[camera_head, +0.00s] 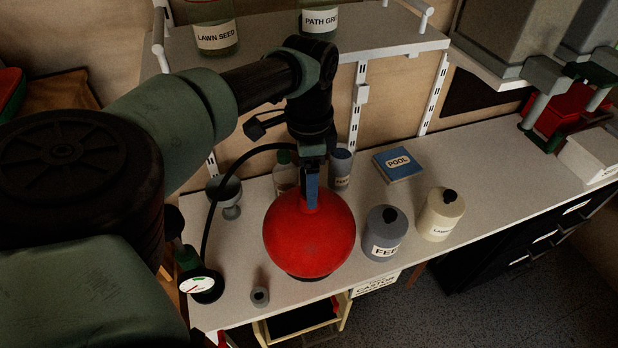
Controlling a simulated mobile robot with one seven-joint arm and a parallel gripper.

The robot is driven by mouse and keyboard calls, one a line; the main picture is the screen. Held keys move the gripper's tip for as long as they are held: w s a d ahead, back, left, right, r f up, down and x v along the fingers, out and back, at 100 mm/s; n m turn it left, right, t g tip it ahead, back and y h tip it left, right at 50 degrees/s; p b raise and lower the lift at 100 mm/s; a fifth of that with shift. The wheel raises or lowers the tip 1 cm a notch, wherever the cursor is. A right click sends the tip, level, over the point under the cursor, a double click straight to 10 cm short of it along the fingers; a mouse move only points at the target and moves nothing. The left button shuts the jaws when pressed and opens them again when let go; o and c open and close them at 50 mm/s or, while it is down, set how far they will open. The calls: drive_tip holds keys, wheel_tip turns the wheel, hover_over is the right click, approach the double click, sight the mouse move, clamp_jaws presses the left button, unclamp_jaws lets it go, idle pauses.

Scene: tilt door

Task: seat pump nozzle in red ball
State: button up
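The red ball (309,243) sits on the bench, near its front edge. My gripper (312,180) points straight down over the top of the ball. A narrow blue piece at its lower end meets the ball's top in this view; I cannot tell if it touches. The black pump hose (209,215) arches from the pump with its round gauge (197,286) up to my gripper, which appears shut on the hose's nozzle end. The nozzle tip and the ball's valve are hidden by the gripper and the blue piece.
A grey labelled jar (384,240) and a cream jar (440,220) stand right of the ball. Bottles (341,168) and a grey cup-shaped stand (229,196) are behind and left. A blue POOL box (397,164) lies farther back. A shelf (390,37) hangs above.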

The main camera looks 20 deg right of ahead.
wheel_tip(320, 180, up, 13)
drive_tip(key=shift+b, duration=0.45)
idle(0.4)
